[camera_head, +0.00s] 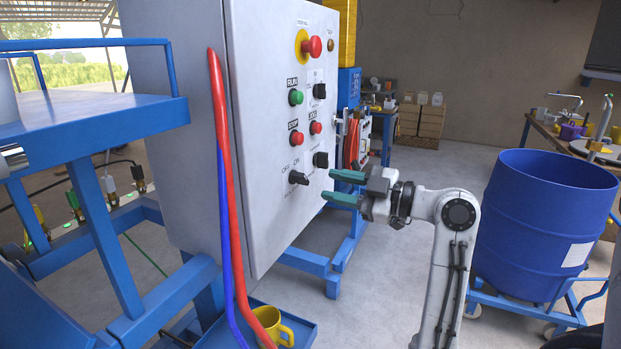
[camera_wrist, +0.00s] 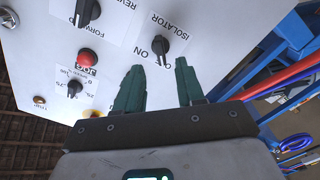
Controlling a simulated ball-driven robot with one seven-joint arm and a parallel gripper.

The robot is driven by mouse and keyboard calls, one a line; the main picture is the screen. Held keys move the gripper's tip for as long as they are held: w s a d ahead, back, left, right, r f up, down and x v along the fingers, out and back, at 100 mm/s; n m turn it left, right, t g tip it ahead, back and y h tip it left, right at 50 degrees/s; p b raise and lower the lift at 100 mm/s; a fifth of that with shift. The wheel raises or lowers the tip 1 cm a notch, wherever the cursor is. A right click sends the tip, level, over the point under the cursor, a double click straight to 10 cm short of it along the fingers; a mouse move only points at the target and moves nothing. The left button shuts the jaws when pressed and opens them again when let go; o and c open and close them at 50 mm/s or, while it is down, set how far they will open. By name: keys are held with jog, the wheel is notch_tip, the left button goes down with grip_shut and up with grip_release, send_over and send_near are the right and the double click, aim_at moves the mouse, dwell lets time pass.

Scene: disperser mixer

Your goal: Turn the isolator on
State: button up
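The isolator knob (camera_head: 298,178) is a black rotary switch low on the panel, with OFF and ON printed above it. Its handle slants, with the upper-left end on the OFF side. In the wrist view the knob (camera_wrist: 161,46) stands beside its ISOLATOR label, ahead of the gap between my fingertips. My gripper (camera_head: 329,185), with green fingers, is open and empty, to the right of the knob and apart from it. In the wrist view my gripper (camera_wrist: 157,66) shows both fingers spread, pointing at the panel.
The cabinet (camera_head: 265,60) also carries a red emergency stop (camera_head: 312,46), a green RUN button (camera_head: 296,97), a red STOP button (camera_head: 296,138) and a forward/reverse knob (camera_head: 320,160). Red and blue hoses (camera_head: 221,120) hang at its left edge. A blue drum (camera_head: 545,225) stands at right.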

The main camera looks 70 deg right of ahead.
aim_at(307, 181)
jog(key=w+p, duration=0.1)
jog(key=w, duration=0.5)
jog(key=shift+w+d, duration=0.1)
jog(key=shift+w, duration=0.05)
grip_shut()
